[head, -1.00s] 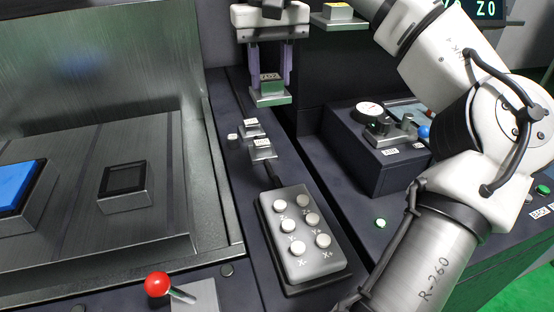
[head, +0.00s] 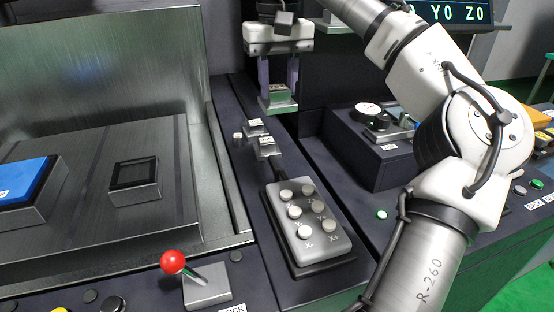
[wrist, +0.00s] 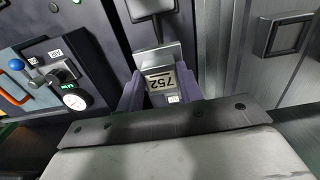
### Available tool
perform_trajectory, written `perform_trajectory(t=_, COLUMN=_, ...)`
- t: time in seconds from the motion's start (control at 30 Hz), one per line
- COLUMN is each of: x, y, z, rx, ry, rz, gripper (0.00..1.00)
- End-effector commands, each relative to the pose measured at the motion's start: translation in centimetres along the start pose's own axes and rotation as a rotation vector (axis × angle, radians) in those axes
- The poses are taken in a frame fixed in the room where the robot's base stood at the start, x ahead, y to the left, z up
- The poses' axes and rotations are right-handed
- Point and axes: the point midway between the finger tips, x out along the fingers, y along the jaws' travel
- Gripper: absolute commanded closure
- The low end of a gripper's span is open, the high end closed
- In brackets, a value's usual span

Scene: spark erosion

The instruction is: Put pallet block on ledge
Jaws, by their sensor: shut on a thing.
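The pallet block (head: 278,98) is a small green-sided block with a metal plate at its base and a label on top. My gripper (head: 278,84) points down with its purple fingers shut on it. A dark ledge (head: 233,105) runs beside the metal tank, below and around the held block. I cannot tell whether the block touches the ledge.
A grey button pendant (head: 308,222) lies nearer. The tank wall (head: 215,150) is left; a dark gauge box (head: 375,150) is right. A red-knobbed lever (head: 173,262) stands in front.

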Motion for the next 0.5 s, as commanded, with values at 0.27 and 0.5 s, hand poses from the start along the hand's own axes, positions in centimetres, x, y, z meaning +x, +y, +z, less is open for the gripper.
perform_trajectory(t=0.27, x=7.5, y=0.1, z=0.1, rx=0.002, ry=-0.001, rz=0.002, gripper=1.0)
perform_trajectory(t=0.5, x=12.1, y=0.1, z=0.1, rx=0.003, ry=0.001, rz=0.001, gripper=1.0)
